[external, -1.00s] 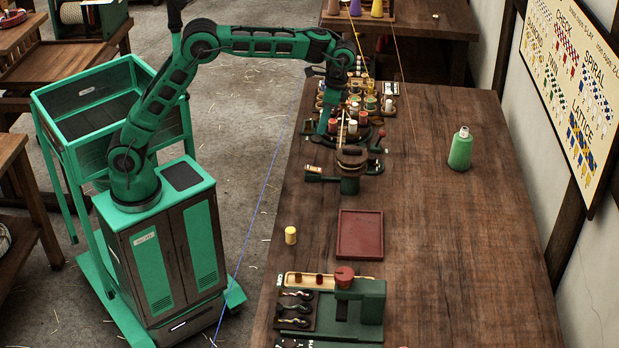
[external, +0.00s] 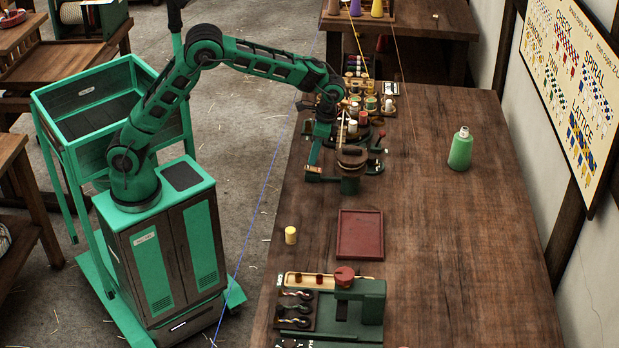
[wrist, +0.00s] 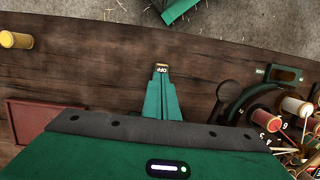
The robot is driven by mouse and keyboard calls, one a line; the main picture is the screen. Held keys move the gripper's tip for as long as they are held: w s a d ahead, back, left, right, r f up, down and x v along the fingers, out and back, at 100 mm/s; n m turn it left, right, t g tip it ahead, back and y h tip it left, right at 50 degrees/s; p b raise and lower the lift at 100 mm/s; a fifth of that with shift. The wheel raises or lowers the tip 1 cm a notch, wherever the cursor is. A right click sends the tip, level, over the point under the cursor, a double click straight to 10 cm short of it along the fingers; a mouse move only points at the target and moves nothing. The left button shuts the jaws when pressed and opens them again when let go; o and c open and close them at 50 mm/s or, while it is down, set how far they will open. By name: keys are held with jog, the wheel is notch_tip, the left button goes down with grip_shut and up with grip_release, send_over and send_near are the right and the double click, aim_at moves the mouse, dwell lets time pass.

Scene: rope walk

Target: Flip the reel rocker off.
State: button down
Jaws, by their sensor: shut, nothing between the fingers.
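The reel rocker's green housing (external: 325,179) sticks out to the left of the green reel stand, near the table's left edge. In the external view my gripper (external: 312,164) is right at this housing and covers much of it. In the wrist view the tapered green fingers of my gripper (wrist: 162,88) are together, with nothing held. A small plate marked OFF (wrist: 161,70) shows just past the fingertips. The rest of the rocker is hidden behind the fingers, so its tilt and any contact cannot be told.
A red tray (external: 360,234) and a yellow spool (external: 291,235) lie nearer the camera. Spools (external: 370,103) crowd the table beyond the stand. A green bottle (external: 460,150) stands at the right. The table's middle right is clear.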

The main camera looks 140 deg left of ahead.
jog(key=shift+x, duration=0.95)
